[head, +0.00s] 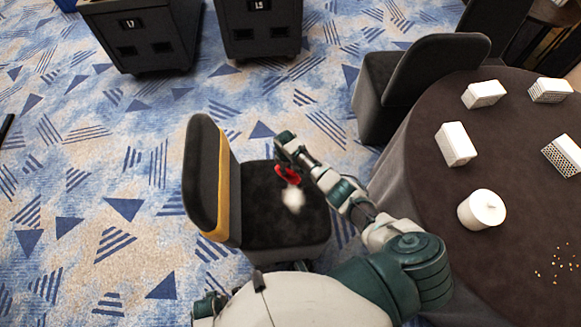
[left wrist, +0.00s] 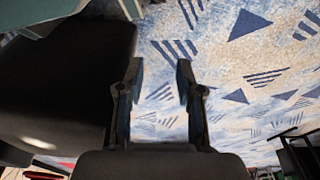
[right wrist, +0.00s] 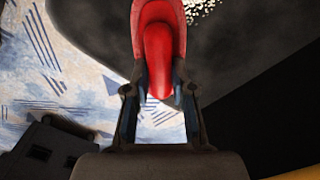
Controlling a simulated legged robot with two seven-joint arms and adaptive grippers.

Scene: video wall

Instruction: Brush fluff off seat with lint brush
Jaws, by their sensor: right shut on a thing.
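The chair seat (head: 262,228) is dark and padded, in the middle of the head view. A white clump of fluff (head: 293,199) lies on its right half. My right gripper (head: 286,152) is shut on the red lint brush (head: 288,175), just beyond the fluff in the picture. In the right wrist view the red brush handle (right wrist: 160,55) sits between the fingers, and pale fluff specks (right wrist: 203,8) show beside it on a dark surface. The brush's far end is cut off there. My left gripper (left wrist: 160,75) is open and empty, with patterned carpet behind it.
A round table (head: 420,200) with a dark cloth stands at the right. It holds several white boxes (head: 456,144), a white lidded pot (head: 481,209) and scattered crumbs (head: 562,265). Another chair (head: 425,75) and two black cabinets (head: 145,35) stand farther back.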

